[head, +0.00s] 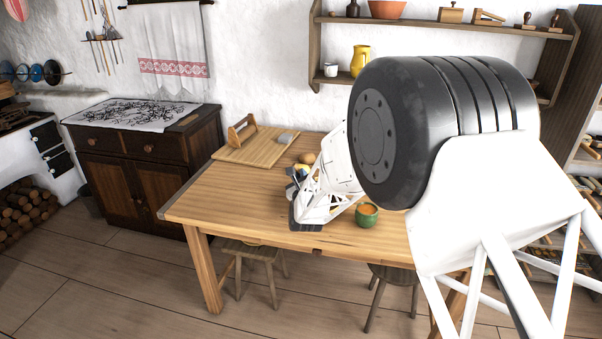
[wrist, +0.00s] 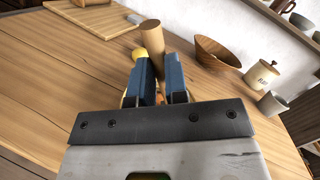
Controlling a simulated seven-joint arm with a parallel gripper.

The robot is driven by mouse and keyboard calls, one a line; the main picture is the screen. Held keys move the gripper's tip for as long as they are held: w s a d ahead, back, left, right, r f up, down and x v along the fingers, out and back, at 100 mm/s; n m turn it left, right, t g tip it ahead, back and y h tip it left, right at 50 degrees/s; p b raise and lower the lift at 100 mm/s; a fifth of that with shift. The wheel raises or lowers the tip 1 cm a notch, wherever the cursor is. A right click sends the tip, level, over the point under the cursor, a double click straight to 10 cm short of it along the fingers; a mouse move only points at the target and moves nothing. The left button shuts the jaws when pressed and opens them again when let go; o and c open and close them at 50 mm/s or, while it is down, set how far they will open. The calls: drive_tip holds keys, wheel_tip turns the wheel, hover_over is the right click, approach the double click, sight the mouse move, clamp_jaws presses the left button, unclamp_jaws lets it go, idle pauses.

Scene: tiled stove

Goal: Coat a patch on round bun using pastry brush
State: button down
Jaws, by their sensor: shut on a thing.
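My gripper (wrist: 162,92) is shut on a tan wooden cylinder, which looks like the handle of the pastry brush (wrist: 151,36). The handle stands up tilted beyond the fingers; its bristles are hidden. In the wrist view a pale yellow rounded thing (wrist: 140,53) shows just behind the left finger, perhaps the round bun. Small orange-brown bits show by the fingers, too covered to name. In the head view my gripper (head: 296,173) is low over the table, partly behind my arm. A green bowl with orange contents (head: 367,215) stands near the table's front edge.
A wooden cutting board (head: 228,154) with a wooden handled holder (head: 241,131) lies at the table's back left. The wrist view shows a wooden bowl (wrist: 216,51), a lidded jar (wrist: 262,76) and a cup (wrist: 272,103) at right. The table's front left is clear.

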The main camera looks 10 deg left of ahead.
drive_tip(key=shift+w+d+f, duration=0.1)
drive_tip(key=shift+w+f, duration=0.3)
drive_tip(key=shift+f, duration=0.6)
drive_tip(key=shift+w+a+f, duration=0.1)
drive_tip(key=shift+w+f, duration=0.3)
drive_tip(key=shift+f, duration=0.6)
drive_tip(key=shift+w+d+f, duration=0.1)
drive_tip(key=shift+w+f, duration=0.3)
drive_tip(key=shift+f, duration=0.6)
drive_tip(key=shift+w+a, duration=0.4)
drive_tip(key=shift+a, duration=0.3)
drive_tip(key=shift+w+f, duration=0.35)
drive_tip(key=shift+f, duration=0.1)
drive_tip(key=shift+s+r, duration=0.65)
drive_tip(key=shift+r, duration=0.85)
drive_tip(key=shift+s+r, duration=0.65)
drive_tip(key=shift+r, duration=0.9)
drive_tip(key=shift+s+r, duration=0.65)
drive_tip(key=shift+r, duration=0.85)
